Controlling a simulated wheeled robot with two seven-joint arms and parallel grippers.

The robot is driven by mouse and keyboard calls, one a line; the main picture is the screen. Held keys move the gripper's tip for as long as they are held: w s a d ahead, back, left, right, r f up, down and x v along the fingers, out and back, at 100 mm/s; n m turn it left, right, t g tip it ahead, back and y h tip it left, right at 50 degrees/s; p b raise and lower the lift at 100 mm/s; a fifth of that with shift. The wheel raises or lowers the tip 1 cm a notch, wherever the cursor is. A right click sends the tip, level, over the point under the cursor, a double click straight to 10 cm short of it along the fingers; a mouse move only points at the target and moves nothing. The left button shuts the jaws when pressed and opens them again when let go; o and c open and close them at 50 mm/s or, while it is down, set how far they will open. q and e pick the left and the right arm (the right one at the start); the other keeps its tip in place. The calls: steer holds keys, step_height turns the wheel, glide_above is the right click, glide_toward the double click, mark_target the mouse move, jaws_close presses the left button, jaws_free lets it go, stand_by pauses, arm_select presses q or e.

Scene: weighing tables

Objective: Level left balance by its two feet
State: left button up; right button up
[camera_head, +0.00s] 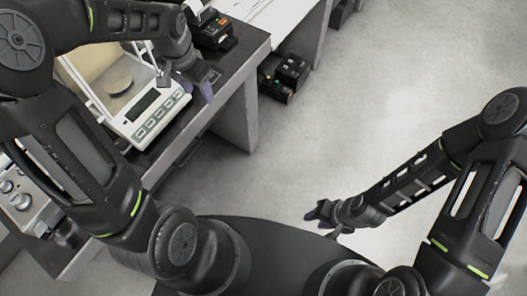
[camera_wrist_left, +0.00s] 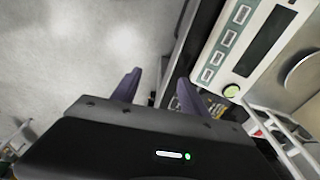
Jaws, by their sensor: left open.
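The balance (camera_head: 146,119) is a white box with a dark display, a row of buttons and a round pan (camera_head: 118,80) behind clear panels. It stands on the dark table at the left of the head view. Its front panel (camera_wrist_left: 223,45) fills the upper right of the left wrist view, with a round yellow-green spot (camera_wrist_left: 232,91) at one corner. My left gripper (camera_head: 187,84) is open and empty, beside the balance's right front corner. Its purple fingers show in the left wrist view (camera_wrist_left: 160,92). The balance's feet are not clearly visible. My right gripper (camera_head: 324,213) hangs over the floor; its jaws are unclear.
A black device with coloured keys (camera_head: 212,34) stands behind my left gripper on the table (camera_head: 232,75). Another black device (camera_head: 284,76) sits lower, by the table's side. A panel with knobs (camera_head: 20,195) is at the far left. The floor at right is clear.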

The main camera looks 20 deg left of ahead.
arm_select(q)
steer(key=w+d+f+n+t+h+b, duration=0.1)
steer(key=w+d+f+n+t+h, duration=0.1)
steer(key=w+d+f, duration=0.45)
steer(key=s+d+f, duration=0.3)
steer(key=d+f, duration=0.1)
steer(key=f, duration=0.2)
steer(key=s+d+f+n+b, duration=0.1)
steer(key=s+d+f, duration=0.2)
steer(key=d+f, duration=0.2)
steer(key=shift+s+d+f+h+b, duration=0.3)
steer(key=shift+f+h, duration=0.1)
steer(key=shift+f, duration=0.35)
arm_select(e)
steer(key=f, duration=0.2)
steer(key=shift+w+a+f, duration=0.2)
steer(key=shift+w+f, duration=0.05)
steer(key=shift+f, duration=0.1)
